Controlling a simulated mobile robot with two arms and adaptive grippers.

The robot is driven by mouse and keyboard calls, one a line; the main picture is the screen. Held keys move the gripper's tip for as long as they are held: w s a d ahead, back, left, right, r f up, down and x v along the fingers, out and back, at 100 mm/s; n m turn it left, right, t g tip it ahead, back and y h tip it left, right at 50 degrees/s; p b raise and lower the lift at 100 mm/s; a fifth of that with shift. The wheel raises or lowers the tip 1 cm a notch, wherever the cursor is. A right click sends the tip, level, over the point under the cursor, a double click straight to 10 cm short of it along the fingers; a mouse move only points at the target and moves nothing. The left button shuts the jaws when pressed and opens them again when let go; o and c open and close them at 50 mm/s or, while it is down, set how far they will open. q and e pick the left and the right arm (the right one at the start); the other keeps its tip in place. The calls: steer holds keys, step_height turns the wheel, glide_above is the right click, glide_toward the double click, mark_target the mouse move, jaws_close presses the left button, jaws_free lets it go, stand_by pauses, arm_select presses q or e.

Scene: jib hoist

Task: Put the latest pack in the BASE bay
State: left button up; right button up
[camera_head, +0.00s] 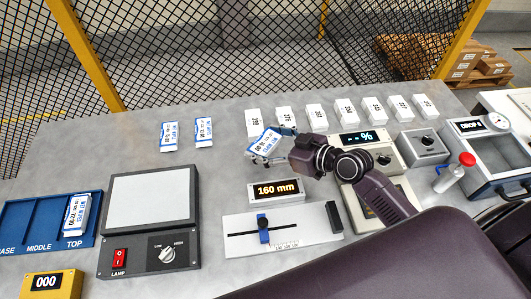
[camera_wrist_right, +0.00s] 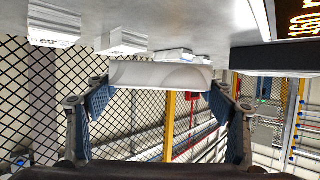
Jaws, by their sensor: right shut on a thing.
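My right gripper (camera_head: 277,146) is shut on a white pack (camera_head: 264,142) with a blue-and-white label. It holds the pack tilted above the table, behind the 160 mm display; the pack's white side also shows between the fingers in the right wrist view (camera_wrist_right: 160,75). Two similar packs lie on the table at the back left, a left one (camera_head: 169,136) and a right one (camera_head: 204,132). Their small print is hard to read. The blue tray (camera_head: 38,211) at the far left has BASE, MIDDLE and TOP bays. One pack (camera_head: 77,215) lies in TOP; BASE and MIDDLE look empty. My left gripper is out of view.
A lamp box (camera_head: 150,205) with a pale panel stands right of the tray. A 160 mm display (camera_head: 277,191) and slide gauge (camera_head: 283,231) are in the middle. Several white boxes (camera_head: 317,117) line the back.

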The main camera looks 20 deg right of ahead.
steer(key=shift+f, duration=2.8)
steer(key=shift+f+b, duration=0.15)
steer(key=shift+b, duration=0.2)
steer(key=o, duration=1.2)
steer(key=shift+c, duration=0.2)
